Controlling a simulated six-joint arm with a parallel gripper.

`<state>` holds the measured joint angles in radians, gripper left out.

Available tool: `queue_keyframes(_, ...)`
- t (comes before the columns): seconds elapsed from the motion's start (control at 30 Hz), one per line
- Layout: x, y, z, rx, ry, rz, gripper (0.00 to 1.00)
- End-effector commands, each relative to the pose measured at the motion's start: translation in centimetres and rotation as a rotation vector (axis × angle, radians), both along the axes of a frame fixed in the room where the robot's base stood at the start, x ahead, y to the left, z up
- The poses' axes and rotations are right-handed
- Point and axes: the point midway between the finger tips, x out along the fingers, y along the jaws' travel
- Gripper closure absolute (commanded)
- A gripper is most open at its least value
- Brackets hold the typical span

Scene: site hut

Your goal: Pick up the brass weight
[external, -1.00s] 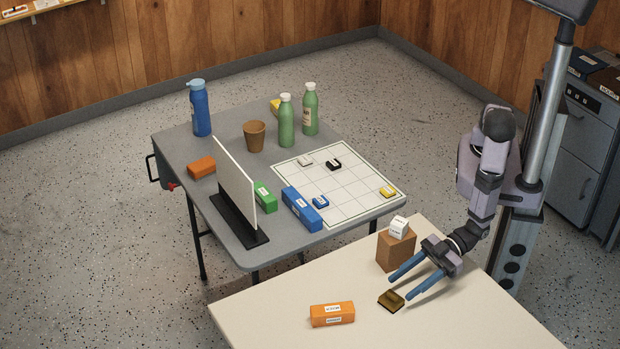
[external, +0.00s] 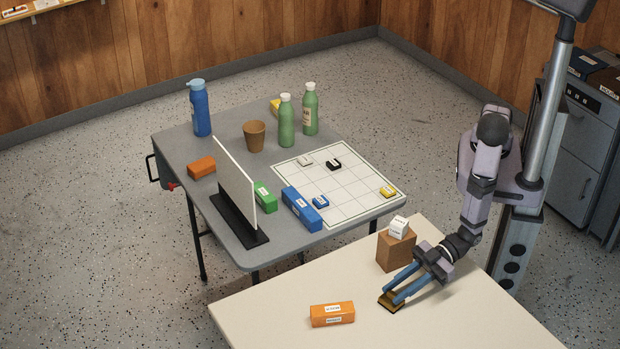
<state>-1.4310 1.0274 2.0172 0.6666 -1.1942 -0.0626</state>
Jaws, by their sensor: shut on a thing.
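The brass weight (external: 389,304) is a small dark gold block on the cream table. It sits low between the blue fingers of my gripper (external: 392,297), which are shut on it. The fingers hide part of its top and far side. It appears to be at table level; I cannot tell whether it is clear of the surface.
A brown block (external: 396,252) with a white labelled cube (external: 399,227) on top stands close behind my gripper. An orange block (external: 332,314) lies to the left on the cream table (external: 270,305). A grey table (external: 225,225) with bottles, blocks and an upright panel (external: 235,176) stands beyond.

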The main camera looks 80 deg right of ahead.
Motion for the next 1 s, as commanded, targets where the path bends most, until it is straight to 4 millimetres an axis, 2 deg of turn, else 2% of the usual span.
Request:
queue_keyframes(0.37,0.0,0.1,1.3,0.005,-0.002,-0.001,1.00)
queue_keyframes(1.0,0.0,0.1,9.1,0.006,-0.001,0.000,1.00)
